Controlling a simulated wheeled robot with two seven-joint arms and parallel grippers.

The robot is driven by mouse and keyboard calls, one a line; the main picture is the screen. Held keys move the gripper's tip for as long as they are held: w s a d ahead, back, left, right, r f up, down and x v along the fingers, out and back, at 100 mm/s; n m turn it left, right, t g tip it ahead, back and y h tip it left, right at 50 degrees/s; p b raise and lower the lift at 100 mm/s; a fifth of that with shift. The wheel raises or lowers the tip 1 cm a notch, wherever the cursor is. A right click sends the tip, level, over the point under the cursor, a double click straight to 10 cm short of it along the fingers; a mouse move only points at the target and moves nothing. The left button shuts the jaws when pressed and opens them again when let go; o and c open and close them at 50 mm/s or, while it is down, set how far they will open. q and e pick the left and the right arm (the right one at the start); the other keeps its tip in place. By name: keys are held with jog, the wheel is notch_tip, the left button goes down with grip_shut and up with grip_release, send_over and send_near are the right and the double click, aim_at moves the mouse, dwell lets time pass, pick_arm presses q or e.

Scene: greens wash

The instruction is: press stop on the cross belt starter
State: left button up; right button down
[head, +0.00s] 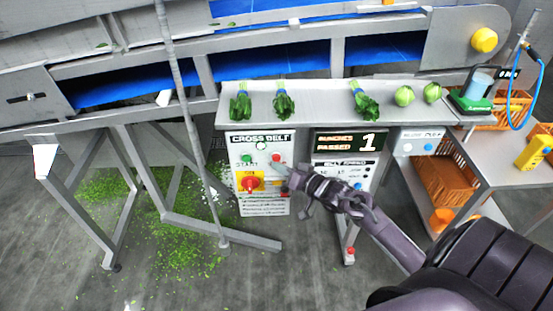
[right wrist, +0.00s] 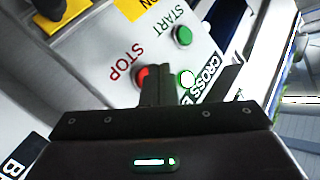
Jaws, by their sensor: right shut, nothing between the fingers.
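The cross belt starter (head: 239,170) is a white panel below the shelf, lettered CROSS BELT. Its red STOP button (head: 277,158) is at the upper right, and the green START button (head: 247,158) is at the upper left. In the right wrist view the red STOP button (right wrist: 141,76) is partly covered by my fingers, with the green START button (right wrist: 182,36) above right. My right gripper (head: 285,173) is shut and empty, its tips in front of the panel just beside STOP. I cannot tell whether they touch it. My left gripper is not in view.
A red rotary switch (head: 250,184) on yellow sits below START, and a white lamp (head: 261,145) above the buttons. A counter display (head: 349,142) is to the right. Green bunches (head: 284,105) lie on the shelf above. Green scraps litter the floor at left.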

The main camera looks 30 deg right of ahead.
jog(key=shift+w+d, duration=0.15)
jog(key=shift+w, duration=0.1)
jog(key=shift+w+d+r, duration=0.1)
jog(key=shift+w+d, duration=0.2)
jog(key=shift+w, duration=0.1)
dwell(0.9)
jog(key=shift+s+a+p, duration=0.5)
jog(key=shift+s+p, duration=0.2)
jog(key=shift+s, duration=0.05)
